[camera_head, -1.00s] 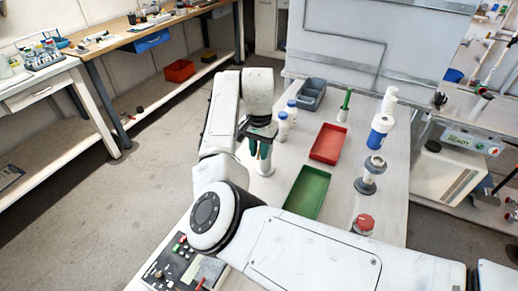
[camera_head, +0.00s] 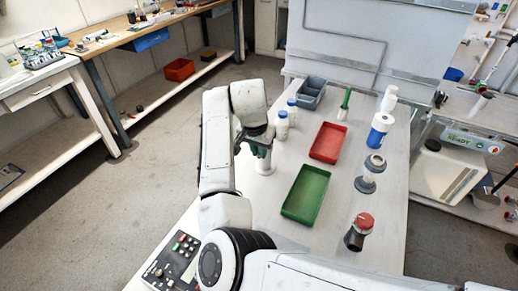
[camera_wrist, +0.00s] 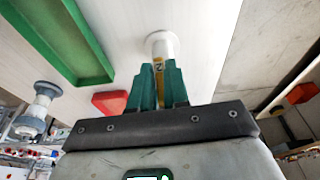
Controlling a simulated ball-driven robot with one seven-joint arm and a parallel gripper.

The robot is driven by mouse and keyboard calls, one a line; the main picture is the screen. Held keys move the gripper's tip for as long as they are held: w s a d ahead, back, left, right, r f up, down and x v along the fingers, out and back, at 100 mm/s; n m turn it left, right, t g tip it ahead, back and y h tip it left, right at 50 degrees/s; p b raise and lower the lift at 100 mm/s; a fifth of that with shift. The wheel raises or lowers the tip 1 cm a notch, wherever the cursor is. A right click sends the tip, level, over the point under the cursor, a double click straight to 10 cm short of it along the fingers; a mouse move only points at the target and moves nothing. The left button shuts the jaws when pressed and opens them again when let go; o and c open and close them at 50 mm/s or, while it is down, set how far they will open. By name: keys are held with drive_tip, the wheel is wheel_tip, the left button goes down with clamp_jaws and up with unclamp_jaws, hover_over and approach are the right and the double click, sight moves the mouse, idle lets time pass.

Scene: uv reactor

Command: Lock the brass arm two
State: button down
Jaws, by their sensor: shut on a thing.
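The brass arm two (camera_wrist: 159,66) is a narrow brass-yellow bar with a dark "2" mark, in the wrist view. It sits at a white round post (camera_wrist: 162,42), which also shows in the head view (camera_head: 265,166) near the left edge of the white bench. My gripper (camera_wrist: 159,88) has two green fingers, one on each side of the brass bar, shut on it. In the head view my gripper (camera_head: 258,147) is just above the white post and hides the brass bar. I cannot tell from the frames whether the bar is locked.
A green tray (camera_head: 306,194) lies right of my gripper, with a red tray (camera_head: 327,143) behind it. White bottles (camera_head: 282,126) stand close behind my gripper. A red-capped fitting (camera_head: 360,230) and a grey flanged piece (camera_head: 368,174) stand along the right. A button panel (camera_head: 172,262) is at the front.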

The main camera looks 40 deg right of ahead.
drive_tip(key=c, duration=1.2)
unclamp_jaws()
drive_tip(key=b+v, duration=0.1)
drive_tip(key=v, duration=0.9)
drive_tip(key=shift+a+r, duration=0.1)
drive_tip(key=shift+r, duration=0.3)
